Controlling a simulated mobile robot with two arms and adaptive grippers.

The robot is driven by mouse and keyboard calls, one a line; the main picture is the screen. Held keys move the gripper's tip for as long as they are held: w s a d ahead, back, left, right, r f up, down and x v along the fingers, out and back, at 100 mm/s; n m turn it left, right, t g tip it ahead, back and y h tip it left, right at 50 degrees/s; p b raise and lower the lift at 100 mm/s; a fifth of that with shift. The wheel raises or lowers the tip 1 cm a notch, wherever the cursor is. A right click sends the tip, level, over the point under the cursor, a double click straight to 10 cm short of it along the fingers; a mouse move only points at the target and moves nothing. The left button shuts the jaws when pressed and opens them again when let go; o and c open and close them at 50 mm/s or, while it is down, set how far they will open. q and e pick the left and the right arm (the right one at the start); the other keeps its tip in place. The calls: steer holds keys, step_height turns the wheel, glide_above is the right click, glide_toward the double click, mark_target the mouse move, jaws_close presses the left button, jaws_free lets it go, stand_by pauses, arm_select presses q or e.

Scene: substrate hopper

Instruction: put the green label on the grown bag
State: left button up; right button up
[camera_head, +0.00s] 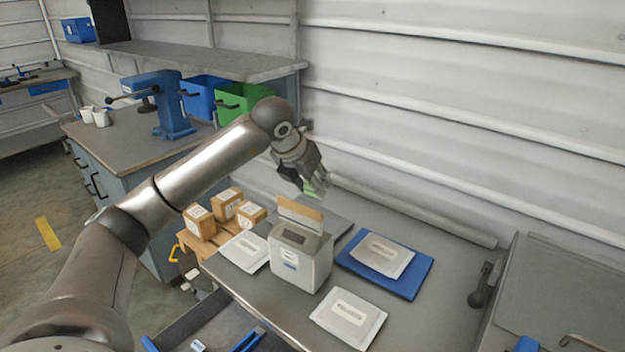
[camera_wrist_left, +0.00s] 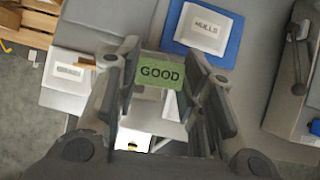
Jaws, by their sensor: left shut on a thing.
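My left gripper (camera_head: 313,188) is shut on the green label (camera_wrist_left: 161,75), which reads "GOOD" in the left wrist view. It holds the label in the air above the grey bench, behind the hopper in the head view. One white bag (camera_head: 382,254) lies on a blue mat (camera_head: 414,280); its print looks like "HULLS" in the left wrist view (camera_wrist_left: 208,32). A second white bag (camera_head: 347,324) lies at the front right of the bench. A third (camera_head: 246,250) lies left of the hopper. I cannot tell which bag is grown. My right gripper is out of view.
A white hopper (camera_head: 292,268) with a brown upright panel stands between the bags. Several cardboard boxes (camera_head: 200,224) sit on a wooden stand at left. A blue press (camera_head: 168,108) and blue and green bins stand on the back-left bench. A grey machine (camera_head: 560,290) is at right.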

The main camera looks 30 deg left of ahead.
mark_target(311, 193)
arm_select(q)
step_height(311, 193, down, 4)
steer(key=shift+r+b, duration=0.2)
steer(key=shift+b, duration=0.8)
step_height(311, 193, down, 2)
steer(key=shift+f+b, duration=0.1)
steer(key=shift+b, duration=0.85)
steer(key=shift+s+d+f, duration=0.1)
steer(key=shift+s+f, duration=0.1)
steer(key=shift+s, duration=0.05)
steer(key=shift+f, duration=0.2)
steer(key=o, duration=0.7)
steer(key=shift+w, duration=0.15)
steer(key=shift+o, duration=0.4)
steer(key=shift+w, duration=0.25)
steer(key=shift+r, duration=0.1)
